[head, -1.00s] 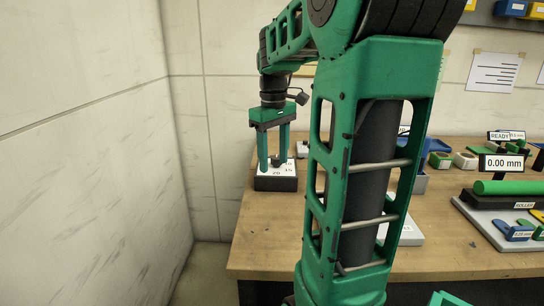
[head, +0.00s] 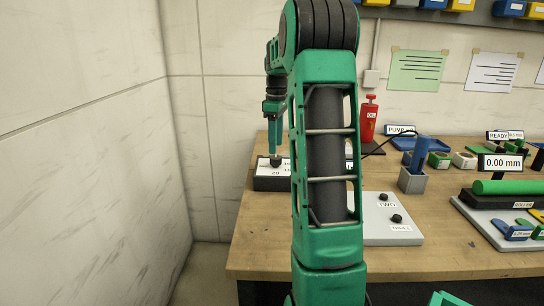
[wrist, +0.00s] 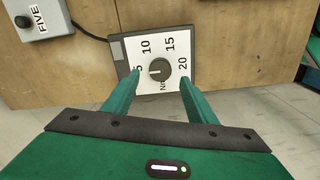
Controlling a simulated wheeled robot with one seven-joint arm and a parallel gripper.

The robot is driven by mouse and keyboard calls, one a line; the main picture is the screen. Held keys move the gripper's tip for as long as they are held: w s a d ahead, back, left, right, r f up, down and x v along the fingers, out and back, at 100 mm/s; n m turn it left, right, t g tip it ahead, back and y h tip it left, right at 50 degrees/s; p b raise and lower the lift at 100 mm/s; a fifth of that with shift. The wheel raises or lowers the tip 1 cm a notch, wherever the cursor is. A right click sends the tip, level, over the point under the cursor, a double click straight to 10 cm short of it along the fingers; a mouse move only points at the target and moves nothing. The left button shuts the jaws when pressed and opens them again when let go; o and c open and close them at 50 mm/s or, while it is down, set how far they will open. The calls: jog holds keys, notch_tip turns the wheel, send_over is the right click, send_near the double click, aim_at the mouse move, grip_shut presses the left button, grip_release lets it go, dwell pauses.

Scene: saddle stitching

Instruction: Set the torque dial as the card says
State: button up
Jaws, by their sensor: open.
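The torque dial is a dark box with a white face (wrist: 177,42) marked 5, 10, 15, 20 and Nm. Its round dark knob (wrist: 157,68) has a pale line pointing left, near the 5. In the head view the dial box (head: 270,184) sits at the table's left edge. My gripper (wrist: 158,82) is open, its fingers appearing on either side of the knob in the wrist view; contact cannot be told. In the head view my gripper (head: 276,153) is seen nearly edge-on over the dial. A green card (head: 418,70) and white sheets (head: 493,72) hang on the wall, unreadable.
A grey button box (head: 375,232) labelled TWO and THREE stands right of my arm; another labelled FIVE (wrist: 38,17) has a cable. A red bottle (head: 368,120) stands behind. A roller unit (head: 505,190) and 0.00 mm display (head: 501,162) are at right.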

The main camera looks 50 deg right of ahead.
aim_at(275, 157)
jog(key=shift+f, duration=2.45)
jog(key=c, duration=1.1)
jog(key=shift+o, duration=0.2)
jog(key=shift+a, duration=0.2)
jog(key=shift+d, duration=0.1)
